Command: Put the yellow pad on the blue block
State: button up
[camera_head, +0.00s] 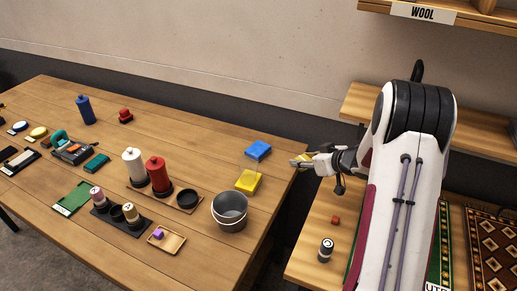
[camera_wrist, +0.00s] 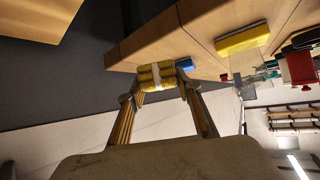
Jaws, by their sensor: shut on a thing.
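My gripper (camera_wrist: 158,77) is shut on a small yellow ribbed piece with a pale band (camera_wrist: 157,72). In the head view, my gripper (camera_head: 298,162) holds it in the air just off the table's right edge, right of the blue block. The blue block (camera_head: 257,151) lies flat near that edge with its top bare. It shows in the wrist view (camera_wrist: 184,63) just past the held piece. A second yellow pad-like block (camera_head: 249,181) lies on the table in front of the blue block, apart from it, and shows in the wrist view (camera_wrist: 242,40). I cannot tell which yellow thing is the named pad.
A metal bucket (camera_head: 229,211) stands in front of the yellow block. Red (camera_head: 157,174) and white (camera_head: 134,167) spools stand left on a board. A lower bench (camera_head: 310,250) with a small jar (camera_head: 325,250) is at right.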

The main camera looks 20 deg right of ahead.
jog(key=w+a+r+n+g+y, duration=0.1)
jog(key=w+a+r+n+y, duration=0.2)
jog(key=w+a, duration=0.8)
notch_tip(320, 180, up, 5)
jog(key=m+h, duration=0.1)
send_over(255, 153)
jog(key=shift+w+t, duration=0.1)
jog(key=shift+t, duration=0.2)
jog(key=shift+f, duration=3.15)
jog(key=shift+f, duration=1.85)
jog(key=shift+f, duration=0.2)
